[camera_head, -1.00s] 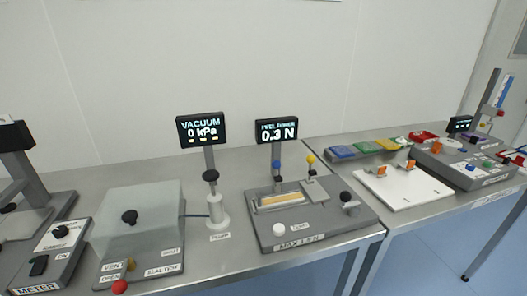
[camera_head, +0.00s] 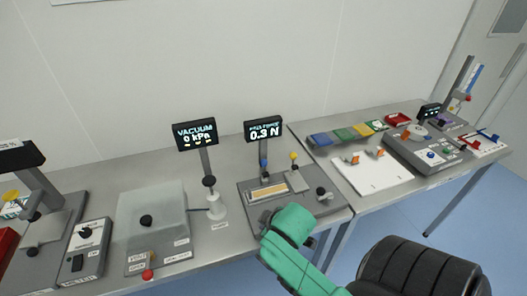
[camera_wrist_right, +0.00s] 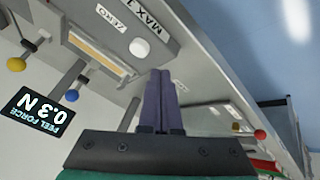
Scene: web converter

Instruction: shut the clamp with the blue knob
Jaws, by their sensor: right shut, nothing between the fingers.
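The blue knob (camera_head: 263,163) stands upright on its clamp at the back edge of the peel tester (camera_head: 247,205), in front of the "0.3 N" display (camera_head: 264,130). Its lever looks raised. The knob also shows in the upside-down right wrist view (camera_wrist_right: 83,80), partly blurred with its dark post. A yellow knob (camera_head: 294,156) stands to its right above a small plate. My right gripper is shut and empty in the right wrist view (camera_wrist_right: 160,75), apart from the blue knob. In the head view its green wrist is in front of the tester, hiding its front edge; the fingers are hidden. My left gripper is out of view.
Left of the tester stand the vacuum pump (camera_head: 215,207) with its display (camera_head: 194,135) and a clear-lidded box (camera_head: 152,212). A black knob (camera_head: 321,191) is at the tester's right end. A white board (camera_head: 372,176) lies on the right table. Free air is above the tester.

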